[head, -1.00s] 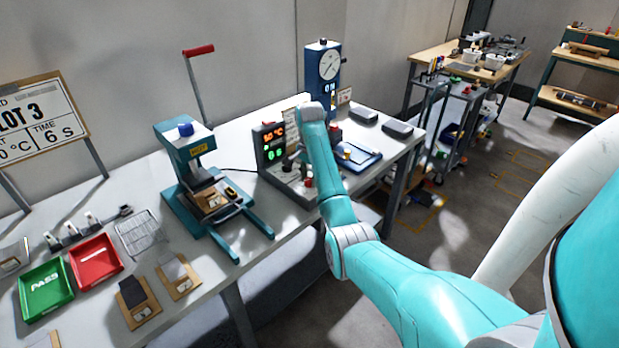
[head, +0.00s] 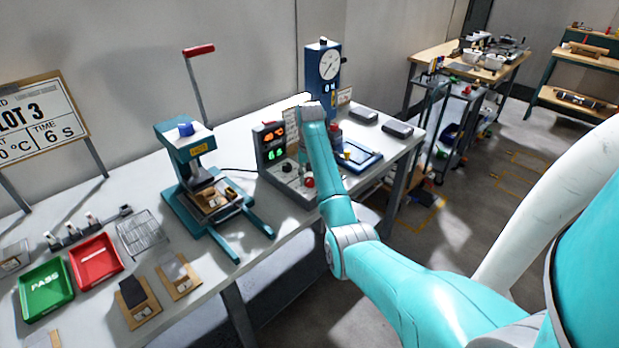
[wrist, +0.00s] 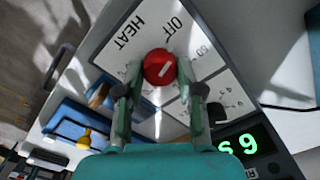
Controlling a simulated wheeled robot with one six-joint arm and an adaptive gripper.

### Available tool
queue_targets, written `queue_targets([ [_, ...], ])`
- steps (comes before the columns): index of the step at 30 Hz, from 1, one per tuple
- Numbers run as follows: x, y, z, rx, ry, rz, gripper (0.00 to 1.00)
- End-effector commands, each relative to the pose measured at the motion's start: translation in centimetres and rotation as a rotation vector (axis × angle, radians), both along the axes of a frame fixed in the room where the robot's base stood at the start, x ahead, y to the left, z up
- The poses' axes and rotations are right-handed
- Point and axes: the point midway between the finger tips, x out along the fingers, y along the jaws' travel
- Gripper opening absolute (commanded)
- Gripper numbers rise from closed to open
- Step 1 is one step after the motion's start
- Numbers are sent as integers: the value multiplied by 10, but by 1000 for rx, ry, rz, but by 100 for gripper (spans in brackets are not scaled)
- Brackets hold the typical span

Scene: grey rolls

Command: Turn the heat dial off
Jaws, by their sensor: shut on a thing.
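The heat dial (wrist: 159,67) is a round red knob with a white mark, on a pale panel (wrist: 128,58) printed HEAT and OFF. In the wrist view my gripper (wrist: 160,88) has one finger on each side of the dial and is shut on it. The white mark slants up to the right; OFF is printed beyond the dial's upper right. In the head view the control box (head: 270,160) stands on the bench, and my arm hides much of its panel. A red knob (head: 310,182) shows beside the arm there.
A teal press (head: 185,150) with a red-handled lever stands left of the control box. A blue gauge stand (head: 322,72) is behind, and a blue tray (head: 360,160) lies to the right. Green (head: 45,285) and red (head: 95,260) trays are at far left.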

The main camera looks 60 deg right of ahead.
Motion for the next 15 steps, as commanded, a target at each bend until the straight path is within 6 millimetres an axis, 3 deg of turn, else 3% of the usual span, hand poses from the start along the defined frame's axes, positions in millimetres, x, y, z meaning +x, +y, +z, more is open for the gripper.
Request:
queue_targets([
  [15, 0, 0, 0, 1, 1, 248, 2],
])
